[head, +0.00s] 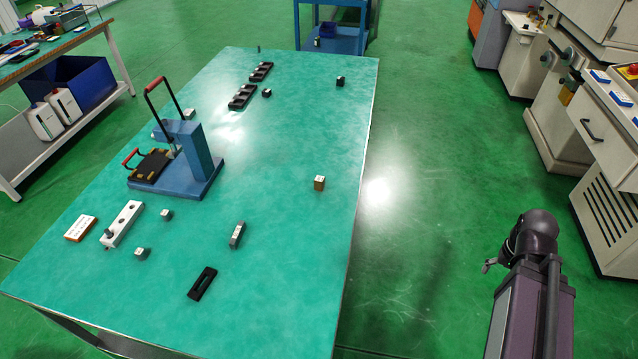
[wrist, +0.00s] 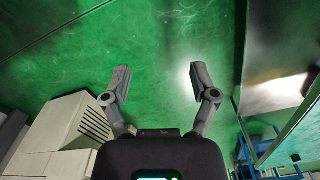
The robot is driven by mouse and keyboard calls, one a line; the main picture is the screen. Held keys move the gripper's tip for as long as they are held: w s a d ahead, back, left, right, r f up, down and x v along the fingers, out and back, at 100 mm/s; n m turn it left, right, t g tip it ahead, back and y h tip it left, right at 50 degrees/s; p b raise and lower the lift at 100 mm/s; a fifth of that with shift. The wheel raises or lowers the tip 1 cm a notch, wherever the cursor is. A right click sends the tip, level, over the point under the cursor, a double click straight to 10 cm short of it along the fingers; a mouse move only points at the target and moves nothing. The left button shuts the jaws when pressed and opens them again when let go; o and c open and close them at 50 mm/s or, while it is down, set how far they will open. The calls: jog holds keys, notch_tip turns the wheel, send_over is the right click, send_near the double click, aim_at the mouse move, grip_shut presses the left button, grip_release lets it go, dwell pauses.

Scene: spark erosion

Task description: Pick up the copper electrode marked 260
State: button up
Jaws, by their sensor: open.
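A small copper-brown block (head: 319,184) with a pale top stands on the green table (head: 290,255), near its right edge, in the head view. It looks like a copper electrode, but its marking is too small to read. My gripper (wrist: 160,75) is open and empty in the wrist view, with its fingers wide apart over the green floor. In the head view, the visible tip of my gripper (head: 489,265) is off the table to the right, well apart from the block. The wrist view shows no electrode.
A blue press with red handles (head: 200,160) stands on the table's left side. A white holed block (head: 122,224), an orange-sided white box (head: 81,228), a grey block (head: 237,234) and a black tray (head: 202,283) lie nearer. Machines (head: 585,100) stand at right; floor between is clear.

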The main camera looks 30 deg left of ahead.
jog(key=w+a+f+n+t+h+b, duration=0.4)
jog(key=w+a+n, duration=0.3)
jog(key=a+n, duration=0.35)
jog(key=n+t+y+b, duration=0.8)
jog(key=n+b, duration=0.4)
jog(key=n, duration=1.6)
send_near(320, 183)
jog(key=shift+s+a+r+t+h, duration=0.1)
jog(key=shift+s+a+t+h, duration=0.2)
jog(key=shift+s, duration=0.25)
jog(key=shift+s+a+t+h, duration=0.15)
jog(key=shift+s+t+h, duration=0.25)
jog(key=shift+s, duration=0.15)
jog(key=shift+b+x, duration=1.65)
jog(key=shift+x, duration=2.65)
